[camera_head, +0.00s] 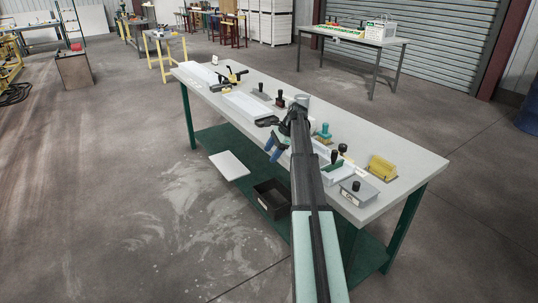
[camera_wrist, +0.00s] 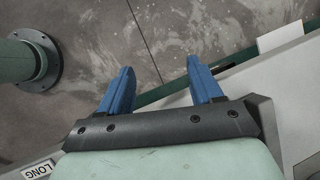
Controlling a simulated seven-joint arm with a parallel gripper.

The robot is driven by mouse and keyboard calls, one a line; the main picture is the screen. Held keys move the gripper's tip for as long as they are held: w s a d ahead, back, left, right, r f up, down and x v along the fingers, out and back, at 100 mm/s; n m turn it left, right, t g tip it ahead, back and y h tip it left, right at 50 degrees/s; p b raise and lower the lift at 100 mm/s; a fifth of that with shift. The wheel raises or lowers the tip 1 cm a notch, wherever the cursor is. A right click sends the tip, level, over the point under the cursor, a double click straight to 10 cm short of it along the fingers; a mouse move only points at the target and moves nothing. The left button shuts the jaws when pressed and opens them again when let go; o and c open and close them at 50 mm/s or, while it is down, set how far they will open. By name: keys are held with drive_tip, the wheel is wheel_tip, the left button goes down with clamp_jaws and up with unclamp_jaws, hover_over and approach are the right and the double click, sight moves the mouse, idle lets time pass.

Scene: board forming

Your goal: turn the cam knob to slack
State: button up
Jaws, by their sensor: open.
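My gripper (camera_head: 275,148) hangs near the front edge of the long workbench (camera_head: 420,171), its blue fingers pointing down. In the wrist view the two blue fingers (camera_wrist: 162,82) are apart with nothing between them; floor and a bench edge lie beyond. I cannot tell which part is the cam knob. A black and yellow clamp-like device (camera_head: 232,80) stands on the bench's far left part. Several pieces with dark knobs stand along the bench, among them a grey box with a black knob (camera_head: 356,187) at the near end. My arm hides the middle of the bench.
A yellow block (camera_head: 382,168) and a teal-handled piece (camera_head: 322,131) stand on the right of my arm. Below the bench top are a black bin (camera_head: 272,198) and a white board (camera_head: 229,166). A label reading LONG (camera_wrist: 38,170) shows in the wrist view. Floor in front is clear.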

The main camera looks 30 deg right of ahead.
drive_tip(key=shift+w+a+f, duration=0.2)
drive_tip(key=shift+a+f, duration=0.3)
drive_tip(key=shift+a, duration=0.15)
wheel_tip(320, 180, up, 18)
drive_tip(key=m+g+h, duration=0.2)
drive_tip(key=g+h, duration=0.3)
drive_tip(key=h, duration=0.4)
hover_over(343, 145)
drive_tip(key=w+a, duration=0.2)
drive_tip(key=a, duration=0.3)
drive_tip(key=x, duration=1.3)
drive_tip(key=shift+w+f, duration=0.15)
drive_tip(key=shift+w, duration=0.05)
drive_tip(key=shift+c, duration=0.3)
